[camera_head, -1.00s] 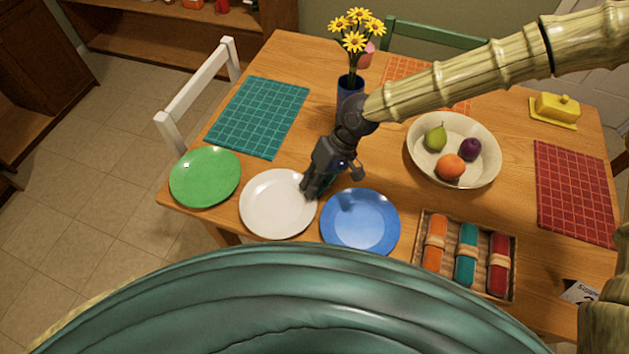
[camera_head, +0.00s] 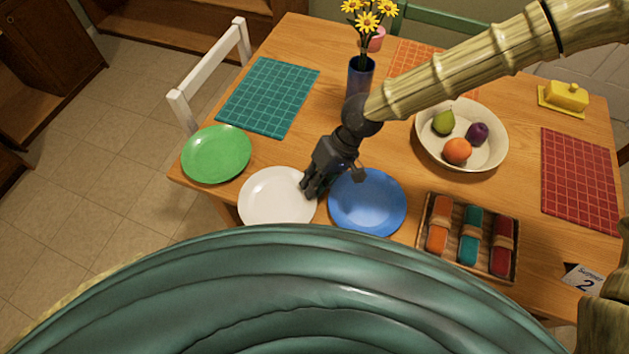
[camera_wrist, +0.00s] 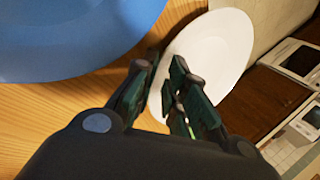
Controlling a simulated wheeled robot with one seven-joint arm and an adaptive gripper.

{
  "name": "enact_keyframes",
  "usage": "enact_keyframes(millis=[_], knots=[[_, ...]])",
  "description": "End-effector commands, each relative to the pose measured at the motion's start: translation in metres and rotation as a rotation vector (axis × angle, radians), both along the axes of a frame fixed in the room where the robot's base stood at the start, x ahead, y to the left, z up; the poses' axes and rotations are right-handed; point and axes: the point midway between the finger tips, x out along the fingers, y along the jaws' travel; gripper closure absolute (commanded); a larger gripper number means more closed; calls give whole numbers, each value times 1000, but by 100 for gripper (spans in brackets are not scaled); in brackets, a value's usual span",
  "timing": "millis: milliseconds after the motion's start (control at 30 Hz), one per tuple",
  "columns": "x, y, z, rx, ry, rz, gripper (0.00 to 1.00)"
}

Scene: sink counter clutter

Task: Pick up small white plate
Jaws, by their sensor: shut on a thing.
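The small white plate (camera_head: 272,200) is at the front edge of the wooden table, between the green and blue plates in the head view. My gripper (camera_head: 309,190) is at its right rim, shut on that rim. In the wrist view the white plate (camera_wrist: 222,45) shows beyond the fingers (camera_wrist: 165,88), with its near rim between them. The plate's lower part in the head view is hidden by my body. I cannot clearly tell how far it is off the table.
A blue plate (camera_head: 367,203) lies close to the right of my gripper, and a green plate (camera_head: 216,154) to the left. A basket of rolled napkins (camera_head: 467,270), a fruit bowl (camera_head: 430,160) and a flower vase (camera_head: 361,78) stand further off. A teal placemat (camera_head: 267,97) lies behind.

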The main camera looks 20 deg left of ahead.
Motion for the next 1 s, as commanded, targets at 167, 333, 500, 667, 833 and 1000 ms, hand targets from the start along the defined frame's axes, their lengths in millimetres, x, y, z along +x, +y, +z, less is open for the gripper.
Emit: enact_keyframes(millis=[167,333,500,667,833,1000], knots=[[-1,-1,-2,-2,2,3,83],[-1,-1,-1,-1,1,1,62],[0,-1,-1,-1,1,0,62],[0,-1,0,-1,0,-1,62],[5,-5,11,-1,-1,-2,62],[15,-14,35,0,-3,-2,62]])
